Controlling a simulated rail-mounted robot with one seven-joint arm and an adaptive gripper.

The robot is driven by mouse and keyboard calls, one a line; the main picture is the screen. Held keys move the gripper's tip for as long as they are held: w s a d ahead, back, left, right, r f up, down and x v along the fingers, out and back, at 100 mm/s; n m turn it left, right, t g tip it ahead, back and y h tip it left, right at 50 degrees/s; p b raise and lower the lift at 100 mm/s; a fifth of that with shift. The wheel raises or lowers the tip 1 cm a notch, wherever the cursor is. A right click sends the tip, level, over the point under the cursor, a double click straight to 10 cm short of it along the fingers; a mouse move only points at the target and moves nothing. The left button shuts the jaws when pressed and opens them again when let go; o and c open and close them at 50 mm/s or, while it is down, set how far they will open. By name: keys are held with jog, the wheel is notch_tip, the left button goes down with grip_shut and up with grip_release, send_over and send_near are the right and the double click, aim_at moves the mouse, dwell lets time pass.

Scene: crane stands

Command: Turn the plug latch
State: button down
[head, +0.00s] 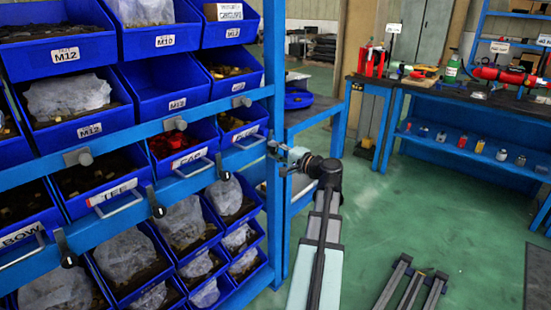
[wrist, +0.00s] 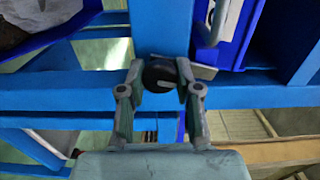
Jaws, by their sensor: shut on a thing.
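The plug latch is a dark round knob (wrist: 159,74) in the wrist view, in front of the blue frame post. My gripper (wrist: 161,76) is shut on it, with one finger on each side. In the head view my gripper (head: 285,158) reaches the right end of the blue rail, beside the plug drawer (head: 240,134); the latch there is mostly hidden by my fingers. Other black-knobbed latches hang on the same rail, at the cap drawer (head: 222,167), the tee drawer (head: 154,203) and the elbow drawer (head: 68,248).
Blue bins (head: 160,95) fill the rack above and below the rail, some with plastic bags. The rack's upright post (head: 274,60) stands close to my gripper. A workbench (head: 450,90) with tools stands at the back right. Green floor (head: 400,200) is open between them.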

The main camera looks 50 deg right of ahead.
jog(key=shift+n+b, duration=0.4)
jog(key=shift+n, duration=0.2)
jog(key=c, duration=0.8)
grip_release()
jog(key=s, duration=0.8)
jog(key=s+a, duration=0.1)
jog(key=s, duration=0.3)
jog(key=shift+w, duration=0.1)
